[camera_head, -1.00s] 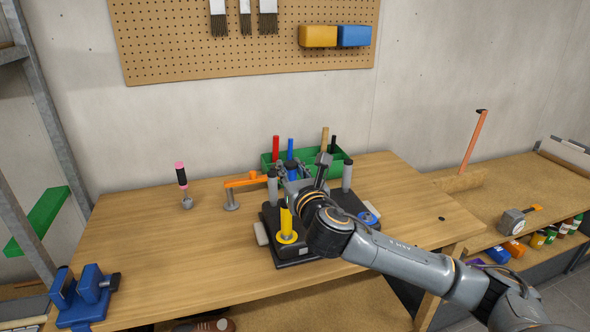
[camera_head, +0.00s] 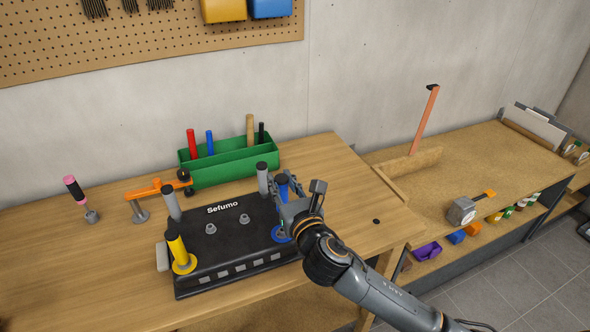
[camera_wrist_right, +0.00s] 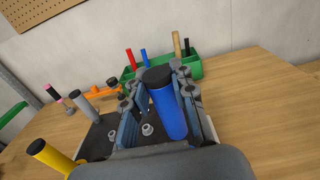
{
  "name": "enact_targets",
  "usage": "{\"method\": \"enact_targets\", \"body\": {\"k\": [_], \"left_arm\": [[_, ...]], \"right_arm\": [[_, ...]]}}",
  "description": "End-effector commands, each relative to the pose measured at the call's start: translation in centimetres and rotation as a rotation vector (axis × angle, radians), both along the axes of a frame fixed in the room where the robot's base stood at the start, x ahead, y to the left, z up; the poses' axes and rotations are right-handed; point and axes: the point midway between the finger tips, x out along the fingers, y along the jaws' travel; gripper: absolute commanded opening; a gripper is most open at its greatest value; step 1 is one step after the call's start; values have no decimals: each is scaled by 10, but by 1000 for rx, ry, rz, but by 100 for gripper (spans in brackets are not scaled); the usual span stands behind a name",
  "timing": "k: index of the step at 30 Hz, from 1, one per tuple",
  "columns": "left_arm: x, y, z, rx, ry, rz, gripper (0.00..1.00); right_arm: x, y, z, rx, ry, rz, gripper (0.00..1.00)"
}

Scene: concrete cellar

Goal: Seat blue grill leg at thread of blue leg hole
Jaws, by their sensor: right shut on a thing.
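My right gripper (camera_head: 285,190) is shut on the blue grill leg (camera_head: 283,186), which has a black end on top. In the right wrist view the blue leg (camera_wrist_right: 168,110) stands between the two fingers (camera_wrist_right: 157,90), leaning slightly. The blue leg hole (camera_head: 281,236) is a blue ring at the near right corner of the black grill body (camera_head: 225,262). The leg is above this ring; the gripper hides its lower end, so I cannot tell whether they touch. My left gripper is not in view.
A yellow leg (camera_head: 177,248) stands in a yellow ring at the near left corner. Grey legs (camera_head: 172,206) (camera_head: 262,179) stand at the far corners. A green tool box (camera_head: 225,166) and an orange clamp (camera_head: 150,190) are behind. The wooden bench (camera_head: 345,205) is clear on the right.

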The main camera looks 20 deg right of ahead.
Motion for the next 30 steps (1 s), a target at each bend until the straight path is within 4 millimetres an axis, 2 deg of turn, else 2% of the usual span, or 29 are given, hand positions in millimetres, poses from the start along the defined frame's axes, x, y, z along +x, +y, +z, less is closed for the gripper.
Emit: {"method": "enact_targets", "body": {"k": [1, 6, 11, 15, 21, 30], "left_arm": [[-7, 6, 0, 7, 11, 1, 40], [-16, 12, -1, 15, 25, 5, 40], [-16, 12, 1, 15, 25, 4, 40], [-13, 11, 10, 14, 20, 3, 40], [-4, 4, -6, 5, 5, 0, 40], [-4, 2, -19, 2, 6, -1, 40]], "right_arm": [[0, 1, 0, 0, -1, 2, 0], [0, 1, 0, 0, -1, 1, 0], [0, 0, 1, 0, 0, 0, 0], [0, 0, 3, -2, 0, 0, 0], [0, 0, -22, -1, 1, -1, 0], [0, 0, -45, 0, 0, 0, 0]]}}
